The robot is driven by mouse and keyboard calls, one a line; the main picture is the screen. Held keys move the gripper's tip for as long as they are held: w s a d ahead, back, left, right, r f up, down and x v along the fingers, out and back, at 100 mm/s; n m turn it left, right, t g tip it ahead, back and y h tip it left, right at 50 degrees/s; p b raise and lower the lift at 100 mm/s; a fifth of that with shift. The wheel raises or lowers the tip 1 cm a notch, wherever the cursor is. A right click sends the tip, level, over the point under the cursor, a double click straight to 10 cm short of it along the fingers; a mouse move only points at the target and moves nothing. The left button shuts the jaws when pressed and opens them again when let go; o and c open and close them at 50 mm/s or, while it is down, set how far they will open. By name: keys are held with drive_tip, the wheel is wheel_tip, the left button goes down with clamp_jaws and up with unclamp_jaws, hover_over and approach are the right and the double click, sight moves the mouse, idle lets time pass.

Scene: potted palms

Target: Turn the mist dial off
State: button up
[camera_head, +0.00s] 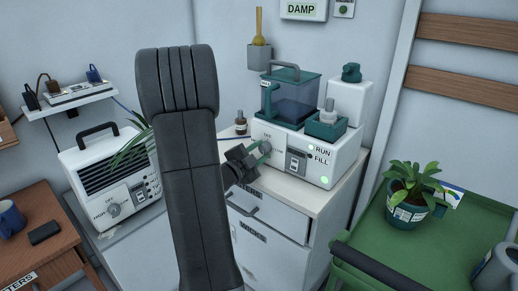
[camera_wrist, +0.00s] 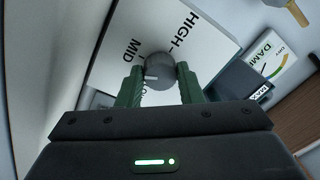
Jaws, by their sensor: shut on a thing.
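The white mist machine (camera_head: 335,165) stands on a cabinet, with a teal-framed water tank (camera_head: 290,95) on top. Its grey round mist dial (camera_head: 265,146) is on the front face, partly hidden by my gripper. In the wrist view the dial (camera_wrist: 158,72) sits between the two green fingers, with MID and HIGH printed around it and another label mostly hidden. A short white mark shows on the dial's left part, below the MID label in the picture. My gripper (camera_head: 254,156) is shut on the dial; it also shows in the wrist view (camera_wrist: 160,78).
A white heater (camera_head: 110,180) with its own dial (camera_head: 113,210) stands at left. A rocker switch (camera_head: 296,161) and RUN and FILL lights (camera_head: 311,152) sit right of the mist dial. A potted plant (camera_head: 408,213) stands on a green cart (camera_head: 400,255) at right.

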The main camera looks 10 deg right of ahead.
drive_tip(key=n+p, duration=0.2)
drive_tip(key=n, duration=0.2)
drive_tip(key=shift+s+r, duration=0.1)
drive_tip(key=n+p, duration=0.2)
drive_tip(key=n, duration=0.1)
drive_tip(key=shift+n+y, duration=0.3)
drive_tip(key=n+p, duration=0.3)
drive_tip(key=shift+d+n, duration=0.1)
drive_tip(key=shift+n, duration=0.3)
drive_tip(key=n+p, duration=0.3)
drive_tip(key=n, duration=0.1)
drive_tip(key=shift+s+r, duration=0.1)
drive_tip(key=n+p, duration=0.4)
drive_tip(key=n, duration=0.1)
drive_tip(key=n+p, duration=0.2)
drive_tip(key=n, duration=0.1)
drive_tip(key=shift+g+p, duration=0.3)
drive_tip(key=shift+p, duration=0.05)
drive_tip(key=n+p, duration=0.2)
drive_tip(key=n, duration=0.1)
drive_tip(key=shift+r+n, duration=0.1)
drive_tip(key=shift+n, duration=0.3)
drive_tip(key=shift+n+p, duration=1.3)
drive_tip(key=shift+n, duration=0.4)
